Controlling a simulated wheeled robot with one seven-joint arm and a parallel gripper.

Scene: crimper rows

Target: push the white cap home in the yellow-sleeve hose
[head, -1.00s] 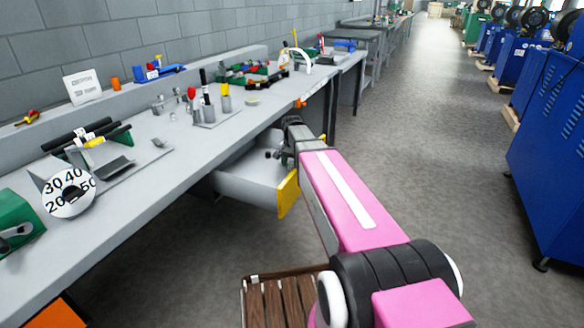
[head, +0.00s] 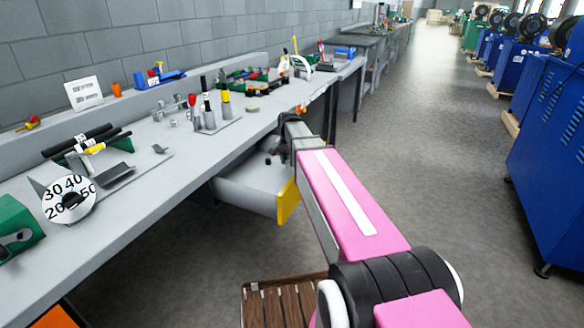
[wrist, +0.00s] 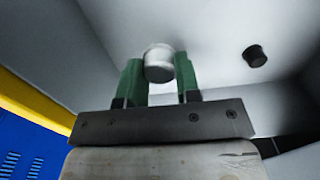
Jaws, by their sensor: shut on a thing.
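In the wrist view the white cap (wrist: 158,64) sits between the green fingertips of my gripper (wrist: 159,75), which is shut on it. The pale inside of an open drawer lies behind it. On the bench, an upright piece with a yellow sleeve (head: 224,97) stands on a grey plate beside red and black-topped ones. I cannot tell whether it is the yellow-sleeve hose. Another yellow part (head: 94,149) lies by black bars at the left.
A small black cap (wrist: 255,56) is in the drawer, right of the white cap. The long grey bench (head: 150,215) carries a dial with numbers (head: 68,198) and a green device (head: 18,228). Blue machines (head: 548,150) stand at right; the aisle floor (head: 425,150) is clear.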

